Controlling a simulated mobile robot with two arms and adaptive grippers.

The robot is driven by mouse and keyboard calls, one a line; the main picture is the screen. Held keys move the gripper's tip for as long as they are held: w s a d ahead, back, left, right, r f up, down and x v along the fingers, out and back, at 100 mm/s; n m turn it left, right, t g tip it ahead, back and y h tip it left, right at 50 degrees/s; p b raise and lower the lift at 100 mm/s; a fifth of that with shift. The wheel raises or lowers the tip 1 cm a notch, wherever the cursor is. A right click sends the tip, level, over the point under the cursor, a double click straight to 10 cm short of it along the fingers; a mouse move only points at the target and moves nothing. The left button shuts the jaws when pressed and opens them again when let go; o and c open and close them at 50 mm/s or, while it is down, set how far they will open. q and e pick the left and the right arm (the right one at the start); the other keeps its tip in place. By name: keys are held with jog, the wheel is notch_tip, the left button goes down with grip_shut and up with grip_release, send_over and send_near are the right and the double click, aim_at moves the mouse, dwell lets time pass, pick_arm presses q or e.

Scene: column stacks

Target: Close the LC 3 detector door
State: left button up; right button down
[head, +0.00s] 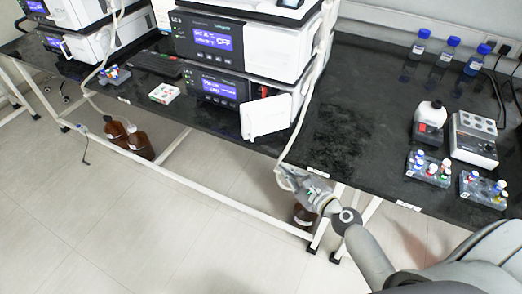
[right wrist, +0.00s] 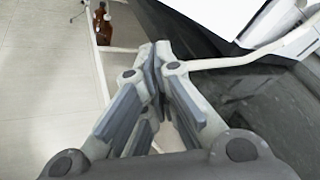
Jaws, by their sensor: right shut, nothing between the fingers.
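The LC 3 stack (head: 205,40) stands on the black bench in the head view. Its detector door (head: 266,118) is a white panel that stands open, swung out from the lower unit (head: 216,87) beside a dark opening with a red part. My right gripper (head: 284,176) is shut and empty, in front of the bench edge and below the door, apart from it. In the right wrist view its fingertips (right wrist: 158,58) meet with nothing between them. White panels show at the top right there; I cannot tell which one is the door. My left gripper is not in view.
A pale tube (head: 302,137) hangs from the stack past the bench edge near my right gripper; it also passes by the fingertips in the wrist view (right wrist: 235,61). Vial racks (head: 428,170) and a white mixer (head: 473,137) stand right. The bench right of the door is clear.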

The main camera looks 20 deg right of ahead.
aim_at(268, 121)
jog(key=s+d+r+m+y+b, duration=0.2)
jog(key=d+r+m+y+b, duration=0.1)
jog(key=r+y, duration=0.3)
pick_arm(q)
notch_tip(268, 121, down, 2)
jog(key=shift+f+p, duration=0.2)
jog(key=shift+p, duration=0.7)
pick_arm(e)
jog(key=x, duration=1.3)
jog(key=shift+a+f+g, duration=0.3)
jog(key=shift+a+g, duration=0.1)
jog(key=shift+a, duration=0.1)
jog(key=shift+w, duration=0.2)
